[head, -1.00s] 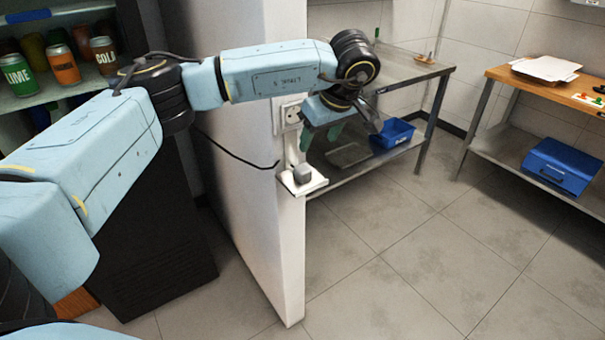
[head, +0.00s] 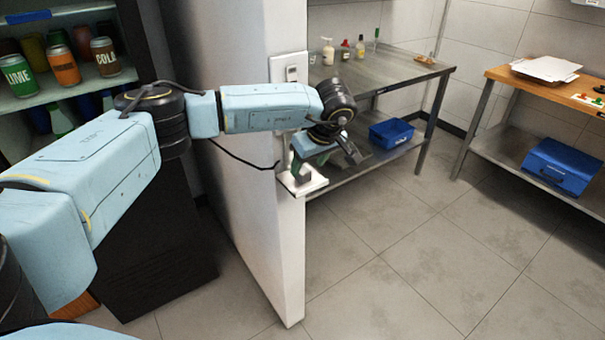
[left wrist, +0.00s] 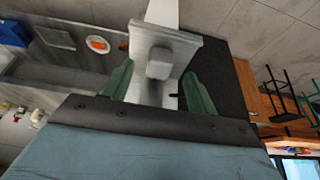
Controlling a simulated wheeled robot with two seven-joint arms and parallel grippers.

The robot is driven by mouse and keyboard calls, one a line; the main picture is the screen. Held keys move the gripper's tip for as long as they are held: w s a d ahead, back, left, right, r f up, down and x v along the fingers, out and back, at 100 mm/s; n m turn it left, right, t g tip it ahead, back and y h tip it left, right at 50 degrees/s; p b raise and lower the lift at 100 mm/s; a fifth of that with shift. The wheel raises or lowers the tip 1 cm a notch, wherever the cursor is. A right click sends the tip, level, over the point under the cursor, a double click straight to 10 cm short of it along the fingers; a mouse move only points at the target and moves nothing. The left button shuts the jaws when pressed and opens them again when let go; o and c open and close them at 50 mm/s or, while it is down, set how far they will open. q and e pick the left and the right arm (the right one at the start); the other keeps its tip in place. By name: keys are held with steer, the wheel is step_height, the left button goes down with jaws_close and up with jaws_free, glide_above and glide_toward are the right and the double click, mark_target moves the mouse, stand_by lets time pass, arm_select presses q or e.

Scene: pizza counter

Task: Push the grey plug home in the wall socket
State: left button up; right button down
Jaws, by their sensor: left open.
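The grey plug (head: 304,176) sits on a small white shelf (head: 317,186) on the end of the white wall. It also shows in the left wrist view (left wrist: 159,64), standing between the two green fingers with a gap on each side. My left gripper (head: 302,168) is open, pointing down, with its fingers around the plug and not closed on it. The fingers also show in the left wrist view (left wrist: 158,72). My right gripper is not in view.
A black cable (head: 240,158) runs along the wall to the shelf. A switch plate (head: 290,70) is on the wall end above my arm. A steel table (head: 385,75) with a blue bin (head: 391,133) stands behind. A can shelf (head: 70,85) is at left.

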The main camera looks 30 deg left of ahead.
mark_target(306, 172)
arm_select(q)
steer(key=x, duration=0.3)
steer(key=shift+a+f, duration=0.15)
steer(key=shift+f, duration=0.1)
steer(key=c, duration=1)
steer(key=shift+r, duration=0.15)
steer(key=shift+d+r, duration=0.2)
steer(key=shift+r, duration=0.25)
step_height(306, 172, up, 6)
steer(key=s+d, duration=0.2)
steer(key=d, duration=0.4)
steer(key=s+d+b, duration=0.1)
steer(key=s+d, duration=0.2)
steer(key=d, duration=0.3)
steer(key=s+d, duration=0.2)
steer(key=d, duration=0.4)
steer(key=shift+s+b, duration=0.25)
steer(key=shift+b, duration=0.15)
